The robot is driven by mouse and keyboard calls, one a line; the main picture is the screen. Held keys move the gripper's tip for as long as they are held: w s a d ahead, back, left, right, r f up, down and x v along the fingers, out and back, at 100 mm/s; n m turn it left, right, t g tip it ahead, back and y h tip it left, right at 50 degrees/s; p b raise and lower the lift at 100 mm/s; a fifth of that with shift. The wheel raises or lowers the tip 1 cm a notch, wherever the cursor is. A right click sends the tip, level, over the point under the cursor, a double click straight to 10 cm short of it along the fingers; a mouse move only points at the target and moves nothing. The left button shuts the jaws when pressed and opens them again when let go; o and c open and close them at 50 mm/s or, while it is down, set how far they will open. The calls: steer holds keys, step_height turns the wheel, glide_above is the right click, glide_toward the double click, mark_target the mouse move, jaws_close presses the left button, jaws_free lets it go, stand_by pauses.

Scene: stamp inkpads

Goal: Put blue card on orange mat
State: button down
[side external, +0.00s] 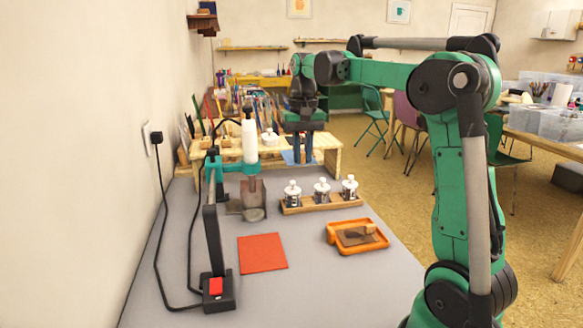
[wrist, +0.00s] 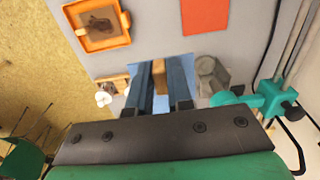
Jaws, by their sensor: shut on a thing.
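The blue card (side external: 288,157) is at my gripper (side external: 303,160), at the front of the wooden rack. In the wrist view, my gripper (wrist: 160,66) is shut on a small wooden block on the card, and the light blue card (wrist: 161,106) shows between and around the fingers. I cannot tell whether the card touches the surface below. The orange mat (side external: 262,253) is a flat reddish-orange square lying bare on the grey table, nearer the side camera. The mat also shows at the top of the wrist view (wrist: 206,16).
An orange tray (side external: 334,237) with a brown pad sits right of the mat. A wooden holder (side external: 322,204) with three white-capped bottles stands between rack and tray.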

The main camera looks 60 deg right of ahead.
steer(key=w+a, duration=0.3)
steer(key=a, duration=0.8)
glide_above(263, 263)
step_height(263, 263, down, 14)
steer(key=shift+f, duration=2.55)
steer(key=shift+f, duration=0.15)
steer(key=c, duration=0.8)
jaws_free()
